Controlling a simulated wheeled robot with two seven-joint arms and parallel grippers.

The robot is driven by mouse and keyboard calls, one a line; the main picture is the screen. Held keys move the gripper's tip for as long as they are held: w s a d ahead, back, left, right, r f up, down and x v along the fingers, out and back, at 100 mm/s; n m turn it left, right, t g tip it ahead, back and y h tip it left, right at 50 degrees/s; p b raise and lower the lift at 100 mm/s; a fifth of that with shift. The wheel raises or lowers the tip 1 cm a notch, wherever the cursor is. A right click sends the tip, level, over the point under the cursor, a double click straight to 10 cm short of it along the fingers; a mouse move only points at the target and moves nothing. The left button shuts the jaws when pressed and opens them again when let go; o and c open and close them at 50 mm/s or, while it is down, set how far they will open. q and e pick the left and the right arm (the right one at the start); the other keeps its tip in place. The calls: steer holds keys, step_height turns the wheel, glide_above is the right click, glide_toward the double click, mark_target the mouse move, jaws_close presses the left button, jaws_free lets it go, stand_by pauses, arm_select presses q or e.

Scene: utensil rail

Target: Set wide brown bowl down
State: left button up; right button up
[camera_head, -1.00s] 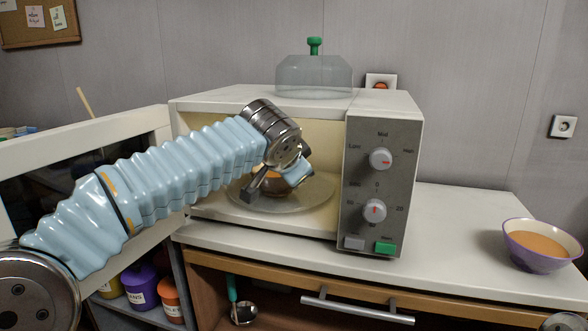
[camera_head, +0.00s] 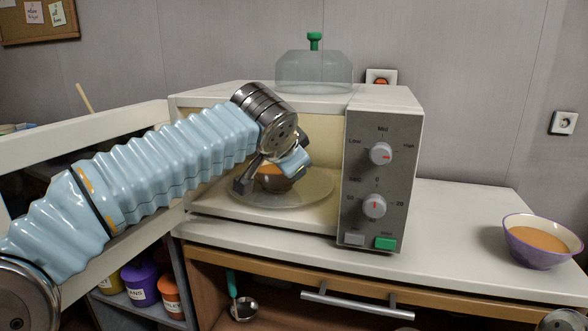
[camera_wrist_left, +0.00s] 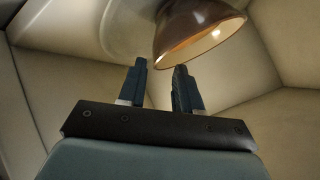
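The wide brown bowl (camera_head: 274,184) sits on the round glass turntable (camera_head: 315,190) inside the open microwave, partly hidden by my left gripper. An orange-brown colour shows inside it. My left gripper (camera_head: 258,172) reaches into the microwave at the bowl's near left side. In the left wrist view the two dark fingers (camera_wrist_left: 160,75) stand apart with a clear gap. The bowl (camera_wrist_left: 192,28) lies just beyond them, its rim near the tips. Whether a finger touches the rim I cannot tell. My right gripper is not in view.
The microwave (camera_head: 382,120) stands on a white counter, its door (camera_head: 85,140) open to the left. A purple bowl (camera_head: 532,250) of orange content stands at the right. A clear cover with a green knob (camera_head: 314,72) is on top. Labelled jars (camera_head: 140,285) are below left.

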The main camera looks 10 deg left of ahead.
arm_select(q)
steer(key=v, duration=0.9)
steer(key=shift+s+d, duration=0.1)
